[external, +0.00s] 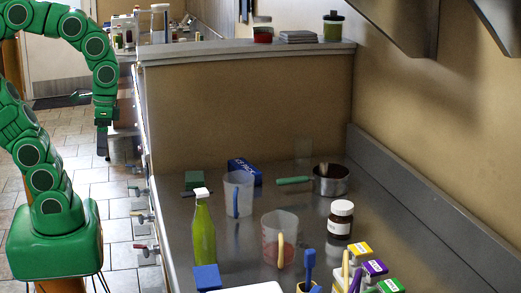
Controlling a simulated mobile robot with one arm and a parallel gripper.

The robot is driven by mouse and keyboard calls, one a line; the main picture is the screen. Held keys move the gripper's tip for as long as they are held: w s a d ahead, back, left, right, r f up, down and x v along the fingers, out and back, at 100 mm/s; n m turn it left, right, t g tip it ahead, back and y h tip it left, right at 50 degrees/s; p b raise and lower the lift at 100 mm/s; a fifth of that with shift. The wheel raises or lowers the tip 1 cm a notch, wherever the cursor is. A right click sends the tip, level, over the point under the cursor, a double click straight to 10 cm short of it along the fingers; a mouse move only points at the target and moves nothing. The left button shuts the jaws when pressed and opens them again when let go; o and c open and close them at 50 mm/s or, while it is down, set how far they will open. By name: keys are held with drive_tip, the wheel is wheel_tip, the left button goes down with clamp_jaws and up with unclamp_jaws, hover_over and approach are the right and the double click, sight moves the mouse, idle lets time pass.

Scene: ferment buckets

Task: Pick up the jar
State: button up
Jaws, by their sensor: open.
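Other jar-like containers stand on the ledge behind: a green one (333,28) and one with a red lower part (263,33). Which one the task means, I cannot tell. My gripper (103,148) hangs pointing down at the left, over the floor side of the counter, far from all of them. It is open, and I see nothing held in it; its fingers are small and dark here.
Several small coloured boxes (374,268) are in front. A partition (245,115) backs the counter. Tiled floor is open at left.

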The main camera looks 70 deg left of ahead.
wheel_tip(320, 180, up, 2)
drive_tip(key=m+t+h, duration=0.3)
drive_tip(key=t+h, duration=0.1)
drive_tip(key=t, duration=1.1)
hover_over(335, 205)
drive_tip(key=s+a, duration=0.1)
drive_tip(key=s, duration=0.3)
drive_tip(key=f, duration=1.5)
drive_tip(key=shift+w+d+f, duration=0.1)
drive_tip(key=shift+w+f, duration=0.15)
drive_tip(key=shift+f, duration=0.05)
drive_tip(key=shift+x, duration=1)
drive_tip(key=shift+f+x, duration=0.2)
drive_tip(key=shift+x, duration=2.65)
